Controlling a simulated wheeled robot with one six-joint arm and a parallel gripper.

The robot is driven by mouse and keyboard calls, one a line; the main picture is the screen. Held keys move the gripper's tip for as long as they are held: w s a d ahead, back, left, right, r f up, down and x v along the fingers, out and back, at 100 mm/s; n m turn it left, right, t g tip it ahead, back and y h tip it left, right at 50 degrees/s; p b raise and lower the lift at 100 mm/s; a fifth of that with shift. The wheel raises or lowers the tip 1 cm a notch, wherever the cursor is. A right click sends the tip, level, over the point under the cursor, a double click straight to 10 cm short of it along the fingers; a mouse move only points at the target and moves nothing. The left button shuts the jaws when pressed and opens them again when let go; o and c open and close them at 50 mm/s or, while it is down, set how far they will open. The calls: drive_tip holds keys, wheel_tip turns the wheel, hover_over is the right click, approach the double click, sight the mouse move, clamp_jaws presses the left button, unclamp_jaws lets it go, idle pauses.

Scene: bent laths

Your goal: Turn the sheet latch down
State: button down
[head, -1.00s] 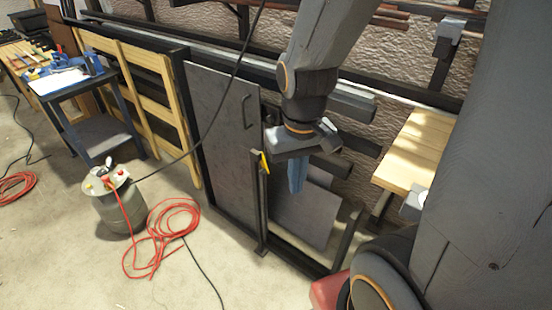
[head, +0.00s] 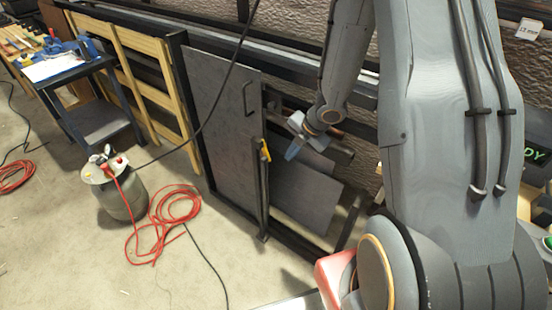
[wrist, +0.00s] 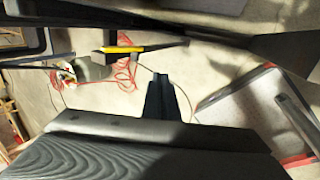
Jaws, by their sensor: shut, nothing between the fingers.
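The sheet latch, a small yellow lever (head: 265,150), sits on the dark upright post (head: 263,195) at the right edge of the grey sheet (head: 220,115). In the head view it stands nearly upright with a slight tilt. The yellow lever also shows in the wrist view (wrist: 122,49), beyond and left of the fingertips. My gripper (head: 293,151) is just right of the latch in the head view, its blue fingers pointing down and left. In the wrist view my gripper (wrist: 158,82) is shut and empty. It appears apart from the latch.
The sheet has a dark handle (head: 247,99). Another grey sheet (head: 305,200) leans in the rack right of the post. A red hose (head: 170,215) lies coiled on the floor beside a grey canister (head: 118,190). A black cable (head: 232,75) hangs across the sheet.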

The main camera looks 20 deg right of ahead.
drive_tip(key=w+a+f, duration=0.4)
drive_tip(key=w+f, duration=0.2)
drive_tip(key=f, duration=0.2)
drive_tip(key=shift+w+a+f+p, duration=0.2)
drive_tip(key=shift+w+a+p, duration=0.05)
drive_tip(key=shift+a+p, duration=0.2)
drive_tip(key=shift+d, duration=0.15)
